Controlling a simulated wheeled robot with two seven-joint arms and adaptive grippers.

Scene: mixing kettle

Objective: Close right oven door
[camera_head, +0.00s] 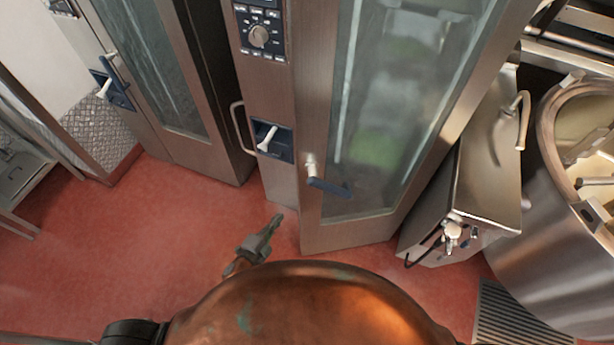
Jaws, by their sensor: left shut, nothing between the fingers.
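The right oven's door (311,120) is a steel frame around a tall glass pane. Its blue handle with a pale knob (328,186) is on the left edge. The door's lower left corner stands forward of the oven's front panel (277,185), so the door looks slightly ajar; the gap itself is hard to see. The white latch lever in a blue recess (269,139) is on the panel left of the door. My left gripper (273,224) is shut and empty, below and left of the door handle, apart from the door. My right gripper is not in view.
A second oven (160,75) stands at the left, with its own handle (112,89). A steel unit (480,165) and a large round kettle (555,240) stand at the right. A floor grate (510,315) is at lower right. Red floor (130,240) is clear at left.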

